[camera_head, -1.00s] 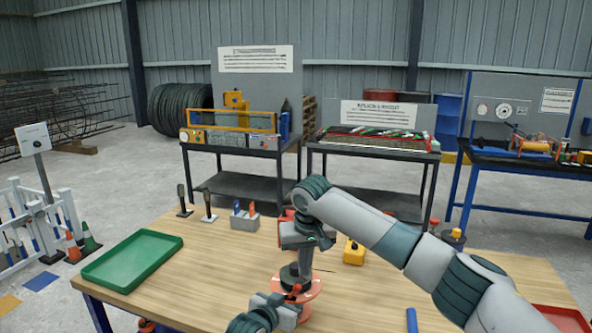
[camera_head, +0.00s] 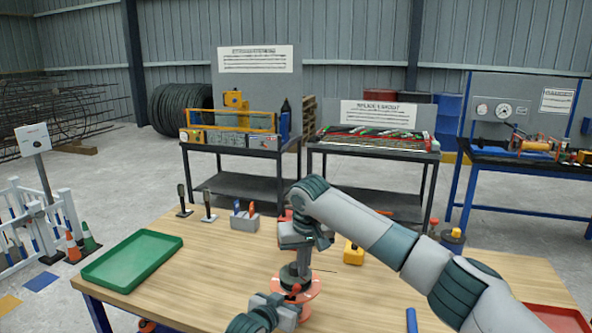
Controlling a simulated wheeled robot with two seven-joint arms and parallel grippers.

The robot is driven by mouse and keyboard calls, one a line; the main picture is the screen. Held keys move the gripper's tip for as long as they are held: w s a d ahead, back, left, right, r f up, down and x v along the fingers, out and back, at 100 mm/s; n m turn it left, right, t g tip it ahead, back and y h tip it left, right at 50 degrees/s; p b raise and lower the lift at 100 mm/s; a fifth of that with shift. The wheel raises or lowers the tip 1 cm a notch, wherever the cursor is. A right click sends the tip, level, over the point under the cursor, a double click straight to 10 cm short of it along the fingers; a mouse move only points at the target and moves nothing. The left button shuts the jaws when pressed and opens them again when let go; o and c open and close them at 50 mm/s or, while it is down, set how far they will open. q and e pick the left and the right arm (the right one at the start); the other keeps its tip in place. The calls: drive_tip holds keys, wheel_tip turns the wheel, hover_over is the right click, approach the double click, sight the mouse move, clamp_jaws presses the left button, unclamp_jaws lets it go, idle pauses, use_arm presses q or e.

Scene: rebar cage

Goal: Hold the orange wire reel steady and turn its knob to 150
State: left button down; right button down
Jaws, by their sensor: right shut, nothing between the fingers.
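The orange wire reel (camera_head: 313,286) stands on the wooden table, with its round orange flange showing on the right side. My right gripper (camera_head: 295,284) points straight down over the reel's middle, shut with nothing between its fingers. It covers the reel's top, so the knob and its scale cannot be read. Whether the fingertips touch the knob cannot be told. My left gripper (camera_head: 291,298) comes in low from the front left and is at the reel's near left edge. Its fingers are partly hidden, so its grip on the reel is unclear.
A green tray (camera_head: 130,262) lies at the table's left. Two dark-handled tools (camera_head: 208,205) and a grey holder (camera_head: 245,221) stand at the back. A yellow block (camera_head: 353,252) is right of the reel, and a blue object (camera_head: 411,320) lies at the front. The table's left middle is clear.

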drive_tip(key=shift+s+a, duration=0.15)
drive_tip(key=shift+a, duration=1.05)
drive_tip(key=shift+s+a, duration=0.2)
drive_tip(key=shift+s, duration=0.15)
drive_tip(key=shift+d, duration=0.1)
idle(0.4)
wheel_tip(320, 180, up, 6)
idle(0.7)
drive_tip(key=shift+d, duration=0.1)
